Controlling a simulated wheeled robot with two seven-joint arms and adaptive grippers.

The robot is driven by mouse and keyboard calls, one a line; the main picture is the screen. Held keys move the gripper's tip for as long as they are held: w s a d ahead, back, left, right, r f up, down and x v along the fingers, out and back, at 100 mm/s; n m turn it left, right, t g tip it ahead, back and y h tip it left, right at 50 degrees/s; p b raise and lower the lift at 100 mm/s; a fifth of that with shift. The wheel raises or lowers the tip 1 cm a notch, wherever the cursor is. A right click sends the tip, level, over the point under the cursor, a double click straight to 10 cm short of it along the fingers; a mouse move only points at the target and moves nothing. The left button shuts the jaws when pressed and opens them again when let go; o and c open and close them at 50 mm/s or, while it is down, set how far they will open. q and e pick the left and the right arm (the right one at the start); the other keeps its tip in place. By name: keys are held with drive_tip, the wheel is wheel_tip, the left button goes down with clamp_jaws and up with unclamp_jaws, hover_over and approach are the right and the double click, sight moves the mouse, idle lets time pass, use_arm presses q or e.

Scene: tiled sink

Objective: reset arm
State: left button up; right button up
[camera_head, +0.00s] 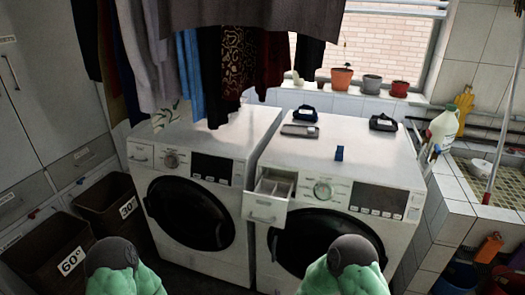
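My two arms show only as green links with dark grey caps at the bottom edge of the head view.
The right machine's detergent drawer (265,210) is pulled out. A small blue block (339,153), a grey tray (299,131) and two dark items lie on its top. Clothes (240,55) hang above the left machine. Baskets (110,205) stand left; a tiled sink (490,185) is right.

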drive_tip(key=s+d+f+m+g+y, duration=0.1)
drive_tip(key=s+m+g, duration=0.3)
drive_tip(key=s, duration=0.8)
drive_tip(key=s+d+f+m+g+y, duration=0.2)
drive_tip(key=s+d+f+m+g, duration=0.1)
drive_tip(key=s, duration=0.9)
drive_tip(key=shift+d+f+m+g, duration=0.25)
drive_tip(key=shift+f+m+g, duration=0.2)
drive_tip(key=shift+m+g, duration=0.6)
